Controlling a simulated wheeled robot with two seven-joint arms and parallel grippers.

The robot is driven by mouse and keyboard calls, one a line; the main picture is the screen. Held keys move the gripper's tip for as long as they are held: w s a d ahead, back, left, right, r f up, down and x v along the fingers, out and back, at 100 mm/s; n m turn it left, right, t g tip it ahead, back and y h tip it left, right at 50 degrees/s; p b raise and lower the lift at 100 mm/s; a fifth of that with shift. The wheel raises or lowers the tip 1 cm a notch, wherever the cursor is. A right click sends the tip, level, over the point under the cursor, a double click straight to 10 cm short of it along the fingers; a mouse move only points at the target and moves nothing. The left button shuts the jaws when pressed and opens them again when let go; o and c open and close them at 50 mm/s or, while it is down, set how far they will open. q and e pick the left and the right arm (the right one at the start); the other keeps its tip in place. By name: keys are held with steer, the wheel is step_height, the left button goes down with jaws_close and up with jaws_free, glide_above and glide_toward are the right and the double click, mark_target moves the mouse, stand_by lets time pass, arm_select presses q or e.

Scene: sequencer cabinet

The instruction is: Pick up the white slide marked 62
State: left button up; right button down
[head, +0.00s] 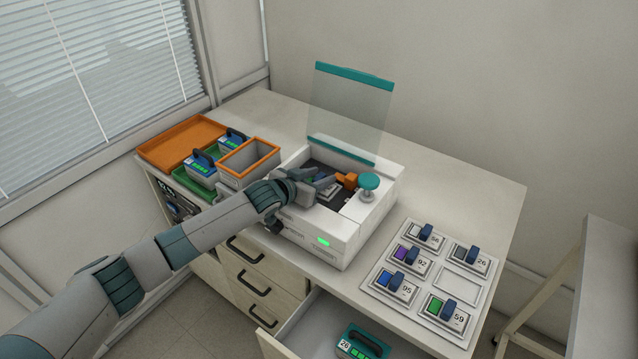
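No slide with a readable 62 shows. A slide rack (430,295) on the right of the bench holds slides marked 58 (435,240), 26 (481,262), 92 (421,263), 95 (405,289) and 59 (457,316). Its right middle slot (457,285) is empty. My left gripper (328,184) reaches into the open well of the white sequencer (318,238), beside an orange part (347,180). Its fingers and whatever lies under them are too small and partly hidden to tell whether it holds anything. My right gripper is out of view.
The sequencer's clear lid (350,115) stands raised, and a teal knob (369,181) rises at its right. An orange tray (181,140), an orange-rimmed bin (249,160) and green-based cartridges (203,164) are at left. An open drawer (310,330) holds a green cartridge (360,345).

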mark_target(319, 176)
arm_select(q)
jaws_close()
steer(key=shift+r, duration=0.15)
step_height(319, 176, up, 9)
steer(key=b, duration=0.3)
steer(key=shift+r, duration=0.35)
stand_by(0.6)
